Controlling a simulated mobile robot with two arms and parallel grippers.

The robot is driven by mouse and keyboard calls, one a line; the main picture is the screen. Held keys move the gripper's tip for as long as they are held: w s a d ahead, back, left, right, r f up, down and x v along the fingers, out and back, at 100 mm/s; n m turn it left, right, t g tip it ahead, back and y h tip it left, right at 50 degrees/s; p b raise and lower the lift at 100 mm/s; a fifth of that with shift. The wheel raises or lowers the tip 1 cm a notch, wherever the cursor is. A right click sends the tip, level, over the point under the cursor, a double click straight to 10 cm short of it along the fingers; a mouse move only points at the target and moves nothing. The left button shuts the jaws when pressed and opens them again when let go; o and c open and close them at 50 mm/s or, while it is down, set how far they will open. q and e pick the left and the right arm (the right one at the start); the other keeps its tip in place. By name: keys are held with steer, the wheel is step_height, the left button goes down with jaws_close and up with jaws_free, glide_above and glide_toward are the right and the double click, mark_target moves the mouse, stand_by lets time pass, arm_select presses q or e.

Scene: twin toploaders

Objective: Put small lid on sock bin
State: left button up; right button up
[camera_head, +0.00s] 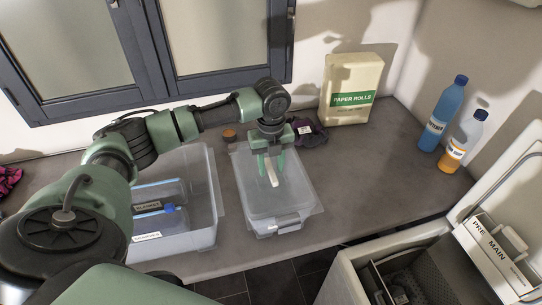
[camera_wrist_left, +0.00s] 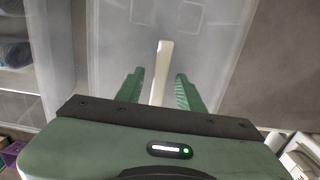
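The sock bin (camera_head: 279,227) is a small translucent box on the worktop, with clips at its front. The small lid (camera_head: 292,188), a clear sheet, lies over its top; I cannot tell whether it is fully seated. A white bar handle (camera_head: 271,171) stands on the lid and also shows in the left wrist view (camera_wrist_left: 161,62). My left gripper (camera_head: 269,176) points down over the lid. Its green fingers are open on either side of the handle, with gaps in the left wrist view (camera_wrist_left: 158,90). My right gripper is not in view.
A larger open bin (camera_head: 207,205) with blue contents stands close on the left. A paper rolls pack (camera_head: 350,90), dark cloth (camera_head: 313,135), blue bottle (camera_head: 441,115) and orange bottle (camera_head: 464,143) stand behind and right. An open toploader (camera_head: 350,285) is front right. Worktop right of the sock bin is clear.

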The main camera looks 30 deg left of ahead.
mark_target(271, 169)
arm_select(q)
step_height(271, 169, up, 13)
steer(key=b, duration=0.4)
steer(key=shift+f, duration=0.15)
